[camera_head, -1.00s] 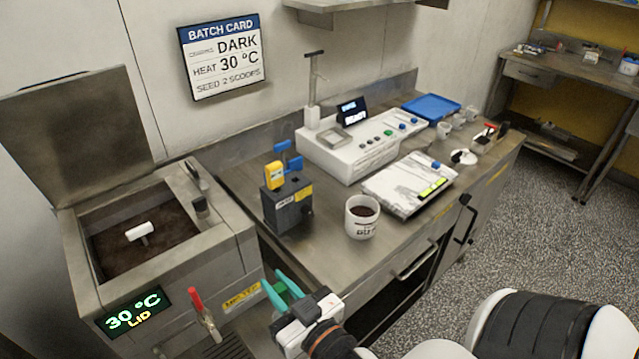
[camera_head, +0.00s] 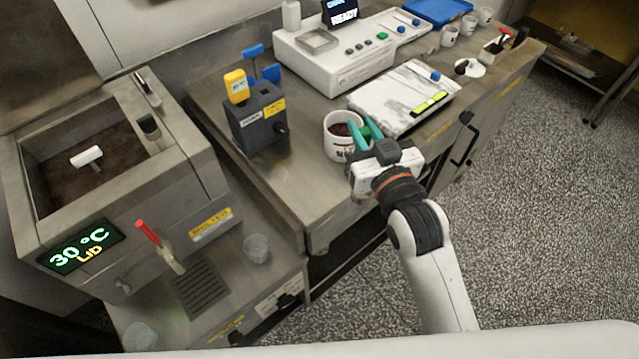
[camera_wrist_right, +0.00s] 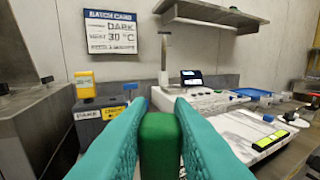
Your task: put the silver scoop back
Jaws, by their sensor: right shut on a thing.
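My right gripper (camera_head: 364,133) is at the right side of a white mug (camera_head: 338,150) with dark contents, on the steel bench. Its teal fingers are shut on an upright green handle (camera_wrist_right: 160,145), which fills the gap between them in the right wrist view. I take it for the silver scoop's handle; no silver part shows, and its lower end is hidden. Whether it is over or inside the mug I cannot tell. My left gripper is not in view.
A marble slab (camera_head: 400,95) lies behind the gripper. The open melter (camera_head: 195,150) is further left, with a red-handled tap (camera_head: 147,232). Bare bench (camera_head: 290,185) lies in front of the block.

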